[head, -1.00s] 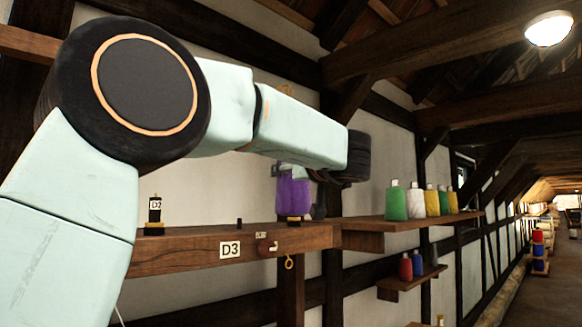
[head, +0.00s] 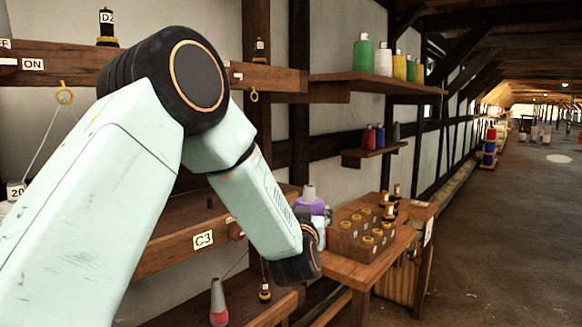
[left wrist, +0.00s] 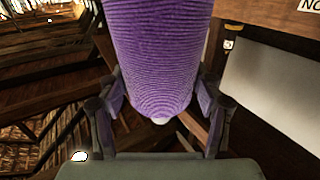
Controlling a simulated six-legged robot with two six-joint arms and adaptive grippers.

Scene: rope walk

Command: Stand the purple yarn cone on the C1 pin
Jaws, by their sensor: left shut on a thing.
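The purple yarn cone (head: 316,208) is in my left gripper (head: 322,222), low in the middle of the head view. The cone has a pale grey tip and is partly covered by my wrist. In the left wrist view the purple cone (left wrist: 160,45) lies between the two fingers of my left gripper (left wrist: 160,112), which are shut on it. No C1 label is readable. A C3 label (head: 203,240) is on a lower wooden rail, left of my forearm. My right gripper is not in view.
A wooden box with several yellow-topped bobbins (head: 362,240) stands on a bench just right of my left gripper. A shelf of coloured cones (head: 360,80) is above. A grey-and-red cone (head: 219,305) stands below the C3 rail. Open floor lies at right.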

